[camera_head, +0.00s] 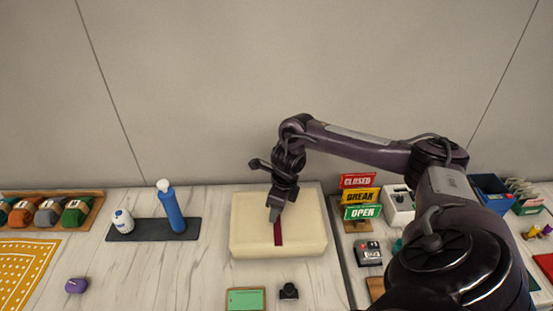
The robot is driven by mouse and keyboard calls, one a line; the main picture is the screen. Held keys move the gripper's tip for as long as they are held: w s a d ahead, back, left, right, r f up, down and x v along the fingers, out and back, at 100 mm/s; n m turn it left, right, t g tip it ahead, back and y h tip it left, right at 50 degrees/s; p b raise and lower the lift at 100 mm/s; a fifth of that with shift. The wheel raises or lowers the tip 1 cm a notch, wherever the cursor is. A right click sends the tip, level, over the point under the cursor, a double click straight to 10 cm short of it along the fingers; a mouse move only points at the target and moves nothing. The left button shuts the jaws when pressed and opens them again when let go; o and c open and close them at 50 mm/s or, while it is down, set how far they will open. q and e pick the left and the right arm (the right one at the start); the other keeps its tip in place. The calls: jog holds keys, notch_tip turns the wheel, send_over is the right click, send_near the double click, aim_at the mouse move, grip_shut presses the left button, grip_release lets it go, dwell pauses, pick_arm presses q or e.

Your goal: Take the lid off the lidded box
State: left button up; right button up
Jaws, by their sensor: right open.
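The lidded box (252,233) is cream-coloured and stands on the light wood table in the middle of the head view. Its lid is on, and a dark red strip (278,234) runs across the middle of the top. My right gripper (274,214) points down over the strip at the middle of the lid. It is open; its fingertips look very close to the strip, but I cannot tell whether they touch it. My right arm reaches in from the right. My left gripper is not in view.
A dark mat (150,230) left of the box holds a blue bottle (171,208) and a white bottle (122,221). A green card (245,299) and a small black object (289,291) lie in front. Signs (361,197) stand to the right.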

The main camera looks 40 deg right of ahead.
jog(key=shift+f, duration=0.15)
grip_shut()
jog(key=shift+w, duration=0.1)
jog(key=shift+r, duration=0.4)
notch_tip(320, 180, up, 4)
jog(key=shift+w+r+b, duration=0.1)
jog(key=shift+r+b, duration=0.1)
jog(key=shift+b, duration=0.2)
notch_tip(320, 180, up, 3)
jog(key=shift+f+p, duration=0.1)
jog(key=shift+p, duration=0.55)
notch_tip(320, 180, up, 12)
jog(key=p, duration=0.8)
